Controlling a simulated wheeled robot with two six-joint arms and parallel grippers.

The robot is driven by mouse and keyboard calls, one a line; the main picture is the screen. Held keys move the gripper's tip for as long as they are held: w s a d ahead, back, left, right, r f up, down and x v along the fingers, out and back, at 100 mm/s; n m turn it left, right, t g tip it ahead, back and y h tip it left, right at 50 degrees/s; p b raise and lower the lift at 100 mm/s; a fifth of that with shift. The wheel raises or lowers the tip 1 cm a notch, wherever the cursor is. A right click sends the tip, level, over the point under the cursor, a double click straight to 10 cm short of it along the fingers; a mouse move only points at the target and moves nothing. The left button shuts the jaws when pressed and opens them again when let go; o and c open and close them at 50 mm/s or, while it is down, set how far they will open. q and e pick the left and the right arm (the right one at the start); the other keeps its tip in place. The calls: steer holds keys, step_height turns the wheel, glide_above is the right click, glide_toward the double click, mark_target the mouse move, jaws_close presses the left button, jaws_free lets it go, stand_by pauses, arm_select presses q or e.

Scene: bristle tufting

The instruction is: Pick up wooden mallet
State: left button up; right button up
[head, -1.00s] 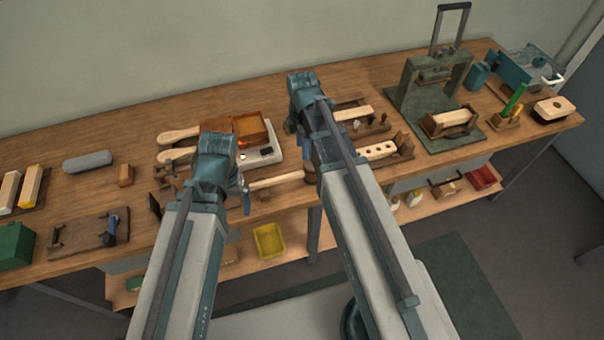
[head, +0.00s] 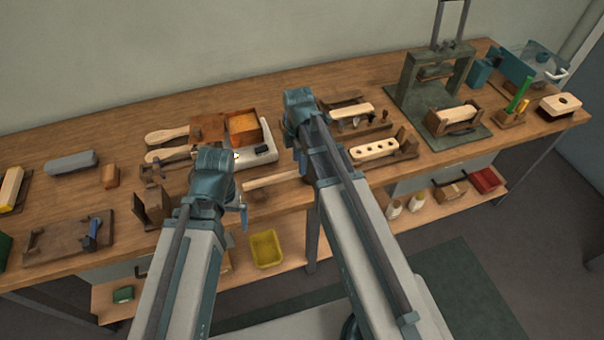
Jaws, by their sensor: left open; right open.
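The wooden mallet lies at the front edge of the bench, near its middle. Its pale handle (head: 270,181) shows between my two arms, and its head is hidden behind my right arm. My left gripper (head: 241,208) is open and is seen from above, just left of the handle's end. I cannot tell whether it touches the handle. My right gripper (head: 302,158) is open and mostly hidden by its own arm, above and near the mallet's head end.
A yellow bin (head: 266,249) sits on the lower shelf. A vertical bracket (head: 150,208) stands left of my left arm.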

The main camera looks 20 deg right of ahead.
mark_target(282, 177)
steer(key=f+b, duration=0.4)
steer(key=f, duration=0.1)
steer(key=shift+a+f+b, duration=0.1)
steer(key=shift+a+b, duration=0.15)
steer(key=shift+b, duration=0.15)
steer(key=shift+c, duration=0.2)
jaws_close()
stand_by(0.9)
